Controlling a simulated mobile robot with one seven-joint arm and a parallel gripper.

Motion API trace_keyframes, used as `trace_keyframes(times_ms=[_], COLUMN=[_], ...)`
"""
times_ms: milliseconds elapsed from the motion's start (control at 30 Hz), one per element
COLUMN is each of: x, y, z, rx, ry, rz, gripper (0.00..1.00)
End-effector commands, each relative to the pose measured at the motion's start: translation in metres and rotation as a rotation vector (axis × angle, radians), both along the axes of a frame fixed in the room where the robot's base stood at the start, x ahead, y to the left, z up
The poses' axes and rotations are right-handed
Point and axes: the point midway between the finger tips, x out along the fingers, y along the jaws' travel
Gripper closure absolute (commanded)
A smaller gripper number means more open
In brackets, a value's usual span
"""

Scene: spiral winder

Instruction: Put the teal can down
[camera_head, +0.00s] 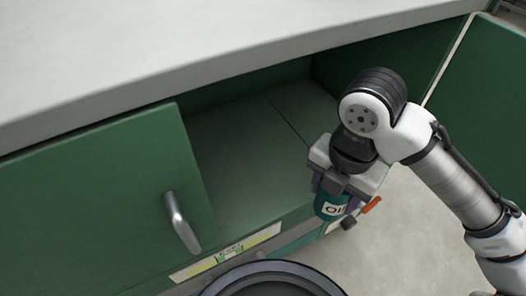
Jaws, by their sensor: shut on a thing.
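The teal can (328,206) has a white label with dark letters, partly readable as "OIL". My gripper (338,192) is shut on it from above and hides its upper part. The can hangs in front of the open green cabinet (250,143), near the front edge of its floor on the right. Whether the can touches anything below cannot be told. A small red-orange piece (371,205) shows just right of the can, beside a dark knob; what it belongs to is unclear.
The cabinet's left door (90,205) with a metal handle (181,222) covers the left side. The right door (485,100) stands open. A grey worktop (200,50) overhangs the cabinet. The cabinet floor in view is bare. A dark round rim (270,279) is at the bottom.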

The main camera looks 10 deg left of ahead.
Motion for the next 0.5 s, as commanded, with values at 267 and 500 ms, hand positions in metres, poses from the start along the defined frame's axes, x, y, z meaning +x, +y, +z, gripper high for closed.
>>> trace_keyframes(times_ms=[267, 500], x=[0.051, 0.100], y=[0.036, 0.068], z=[-0.003, -0.003], rx=[0.000, -0.001], ry=[0.000, 0.000], rz=[0.005, 0.003], gripper=[0.76, 0.76])
